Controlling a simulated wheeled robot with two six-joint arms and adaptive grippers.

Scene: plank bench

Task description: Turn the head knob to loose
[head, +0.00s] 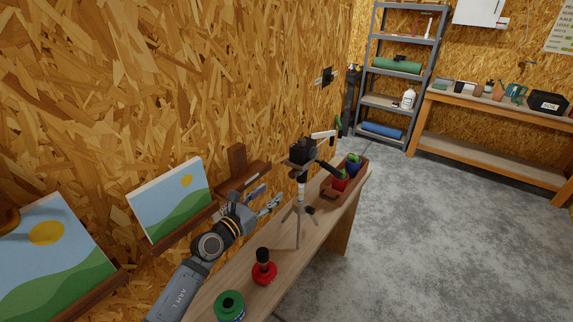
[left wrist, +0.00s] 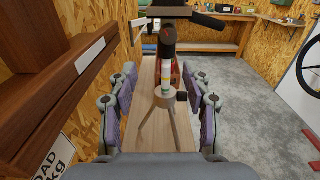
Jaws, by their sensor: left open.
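A small tripod (head: 298,225) stands upright on the plank bench (head: 325,225), its dark head (head: 302,152) on top with a black handle (left wrist: 208,20) to one side. A small black knob (head: 310,210) sticks out from the tripod's collar; it also shows in the left wrist view (left wrist: 182,97). Any loose or tight marking is too small to read. My left gripper (head: 272,203) is open and empty, to the left of the tripod. In the left wrist view the tripod column (left wrist: 166,78) appears between the open fingers but farther off. My right gripper is not in view.
A red-based object (head: 264,272) and a green disc-shaped one (head: 229,305) stand on the bench's near part. A wooden tray (head: 330,196) with red and blue items sits beyond the tripod. A wooden wall ledge (head: 245,178) and a landscape picture (head: 170,200) flank my left arm.

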